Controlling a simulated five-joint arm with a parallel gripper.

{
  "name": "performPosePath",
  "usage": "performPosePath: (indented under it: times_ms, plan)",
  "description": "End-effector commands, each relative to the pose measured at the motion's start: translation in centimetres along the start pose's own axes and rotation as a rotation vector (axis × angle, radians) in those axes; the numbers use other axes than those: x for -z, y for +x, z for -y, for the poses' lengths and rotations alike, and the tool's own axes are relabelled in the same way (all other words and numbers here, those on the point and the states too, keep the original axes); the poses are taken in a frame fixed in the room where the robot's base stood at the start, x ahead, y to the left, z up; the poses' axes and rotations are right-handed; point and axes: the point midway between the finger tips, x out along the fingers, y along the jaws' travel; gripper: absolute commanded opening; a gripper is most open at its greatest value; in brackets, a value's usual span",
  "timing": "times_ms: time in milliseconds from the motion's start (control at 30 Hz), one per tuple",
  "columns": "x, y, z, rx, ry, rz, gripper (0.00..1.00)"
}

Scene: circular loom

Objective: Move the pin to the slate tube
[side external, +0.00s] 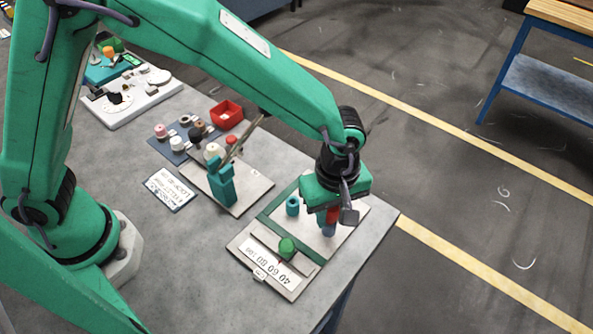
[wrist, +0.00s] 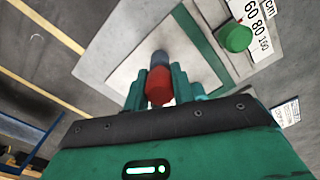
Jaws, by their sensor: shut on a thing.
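The red pin (side external: 333,214) is between the fingers of my gripper (side external: 332,207), which is shut on it. In the wrist view the red pin (wrist: 160,87) sits between the two teal fingers (wrist: 158,76). The slate tube (side external: 328,230) stands upright on the pale plate, directly below the pin. In the wrist view the slate tube (wrist: 160,59) shows just beyond the pin, in line with it. The two look touching or nearly so; I cannot tell whether the pin's lower end is inside the tube.
A teal tube (side external: 292,206) stands left of the slate tube on the same plate. A green knob (side external: 287,247) sits by a numbered scale (side external: 270,263). A teal stand (side external: 222,184), a red bin (side external: 227,114) and several spools lie further left. The table edge is close on the right.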

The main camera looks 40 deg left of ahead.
Motion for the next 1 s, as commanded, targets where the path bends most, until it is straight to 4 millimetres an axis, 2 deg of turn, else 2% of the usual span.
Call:
performPosePath:
  times_ms: [1000]
  plan:
    - [-0.01,-0.25,-0.02,-0.001,0.000,0.000,0.00]
